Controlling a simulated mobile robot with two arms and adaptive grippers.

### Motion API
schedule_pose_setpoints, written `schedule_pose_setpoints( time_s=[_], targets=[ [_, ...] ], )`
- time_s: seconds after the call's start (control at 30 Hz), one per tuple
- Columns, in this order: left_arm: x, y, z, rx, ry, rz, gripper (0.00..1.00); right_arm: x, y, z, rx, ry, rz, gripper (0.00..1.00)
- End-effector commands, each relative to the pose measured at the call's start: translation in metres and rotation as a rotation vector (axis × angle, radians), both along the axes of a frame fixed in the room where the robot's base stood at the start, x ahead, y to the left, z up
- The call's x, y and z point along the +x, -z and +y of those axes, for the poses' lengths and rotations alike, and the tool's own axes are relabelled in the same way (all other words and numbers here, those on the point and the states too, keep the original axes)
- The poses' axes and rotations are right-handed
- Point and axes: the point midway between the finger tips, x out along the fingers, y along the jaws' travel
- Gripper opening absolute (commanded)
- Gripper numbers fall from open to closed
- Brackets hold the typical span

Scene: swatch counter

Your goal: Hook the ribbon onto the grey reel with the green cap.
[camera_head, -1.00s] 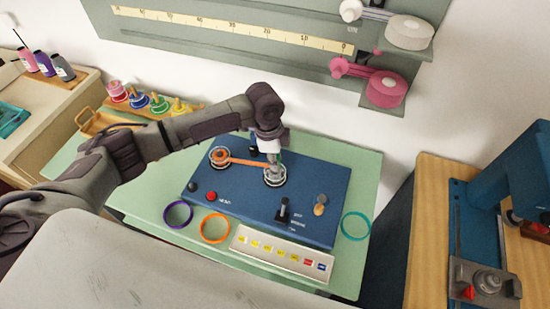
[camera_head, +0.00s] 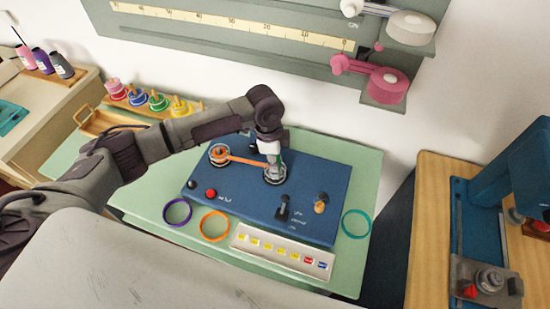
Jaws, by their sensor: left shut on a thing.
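An orange ribbon (camera_head: 245,161) runs from a reel with an orange top (camera_head: 219,154), at the left of the blue machine, to a grey reel (camera_head: 274,178) near the machine's middle. My left gripper (camera_head: 273,163) points down right over the grey reel. It is shut on the ribbon's right end. The gripper covers most of the reel's top, so its cap shows poorly. I cannot tell whether the ribbon end touches the reel. My right gripper is not in view.
The blue machine (camera_head: 240,200) has knobs and switches at its front. Purple (camera_head: 177,211), orange (camera_head: 214,227) and teal (camera_head: 356,223) rings lie around it on the green mat. A pale strip with colored labels (camera_head: 281,252) lies in front. Colored spools (camera_head: 158,102) stand behind my left arm.

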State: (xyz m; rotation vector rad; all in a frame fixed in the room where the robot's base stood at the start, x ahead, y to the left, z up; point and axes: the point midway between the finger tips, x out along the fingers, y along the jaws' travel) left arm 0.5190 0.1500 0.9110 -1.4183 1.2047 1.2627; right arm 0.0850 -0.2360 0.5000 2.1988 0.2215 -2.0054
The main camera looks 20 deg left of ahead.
Motion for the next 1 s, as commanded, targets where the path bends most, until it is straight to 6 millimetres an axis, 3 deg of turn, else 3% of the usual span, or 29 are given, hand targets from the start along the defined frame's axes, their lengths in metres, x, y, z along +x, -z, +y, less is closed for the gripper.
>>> schedule_pose_setpoints(
  time_s=[0.47,0.5,0.67,1.0],
  targets=[
    [0.0000,0.0075,0.0001,0.000,0.000,0.000,0.08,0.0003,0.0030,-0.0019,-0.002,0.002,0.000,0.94],
    [0.0000,0.0074,0.0000,0.000,0.000,0.000,0.28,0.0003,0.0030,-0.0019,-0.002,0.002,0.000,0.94],
    [0.0000,0.0073,0.0000,0.000,0.000,0.000,0.54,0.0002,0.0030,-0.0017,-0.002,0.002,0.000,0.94],
    [0.0001,0.0073,0.0001,0.000,0.000,0.000,0.54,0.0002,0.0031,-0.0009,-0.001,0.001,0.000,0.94]
  ],
)
